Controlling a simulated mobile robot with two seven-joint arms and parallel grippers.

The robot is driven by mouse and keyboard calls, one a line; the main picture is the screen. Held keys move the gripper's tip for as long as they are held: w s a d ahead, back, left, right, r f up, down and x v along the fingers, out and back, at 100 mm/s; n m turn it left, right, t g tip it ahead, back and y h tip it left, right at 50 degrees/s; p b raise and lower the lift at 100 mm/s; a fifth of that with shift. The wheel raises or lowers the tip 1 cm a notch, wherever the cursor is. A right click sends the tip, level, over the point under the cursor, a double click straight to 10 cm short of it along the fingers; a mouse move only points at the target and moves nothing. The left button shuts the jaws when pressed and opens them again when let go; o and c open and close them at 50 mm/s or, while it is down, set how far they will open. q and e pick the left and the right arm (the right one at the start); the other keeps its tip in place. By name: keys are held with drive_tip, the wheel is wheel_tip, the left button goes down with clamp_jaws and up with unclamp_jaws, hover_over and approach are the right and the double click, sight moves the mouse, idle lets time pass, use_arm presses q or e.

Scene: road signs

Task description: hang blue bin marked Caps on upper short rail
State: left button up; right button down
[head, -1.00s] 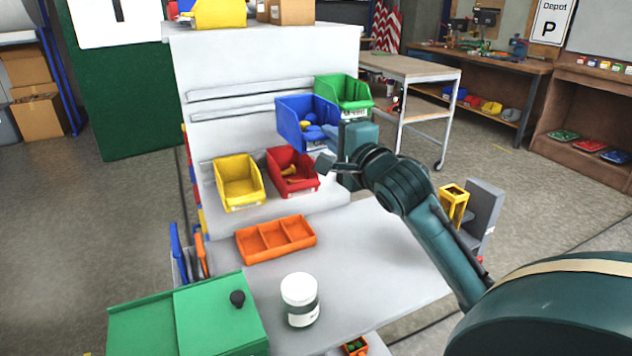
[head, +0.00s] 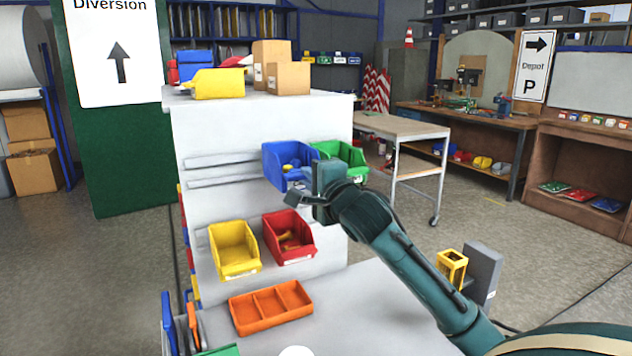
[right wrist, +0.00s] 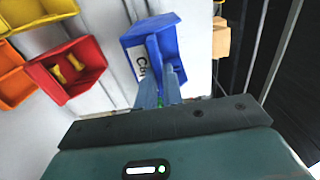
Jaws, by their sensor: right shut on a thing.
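The blue bin (head: 279,173) is at the right end of the two upper rails on the grey panel, left of a green bin (head: 345,157). My right gripper (right wrist: 160,88) is shut on the bin's front; in the right wrist view the bin (right wrist: 150,38) shows a white label, partly hidden, beginning "Ca". The upper rail (head: 222,159) runs just above a second rail (head: 222,180); both are bare left of the bin. Whether the bin's back touches a rail is hidden. My left gripper is out of view.
A yellow bin (head: 234,248) and a red bin (head: 289,237) hang lower on the panel. An orange divided tray (head: 270,307) lies on the bench below. Boxes (head: 288,77) and a yellow bin (head: 218,84) stand on top of the panel.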

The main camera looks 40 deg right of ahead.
sight(302, 186)
drive_tip(key=shift+p+x, duration=0.55)
drive_tip(key=shift+x, duration=1.45)
drive_tip(key=shift+f+b, duration=0.4)
drive_tip(key=shift+f, duration=0.6)
drive_tip(key=c, duration=1.5)
unclamp_jaws()
drive_tip(key=shift+o, duration=0.2)
drive_tip(key=b+v, duration=0.2)
drive_tip(key=v, duration=1.1)
drive_tip(key=shift+s, duration=0.1)
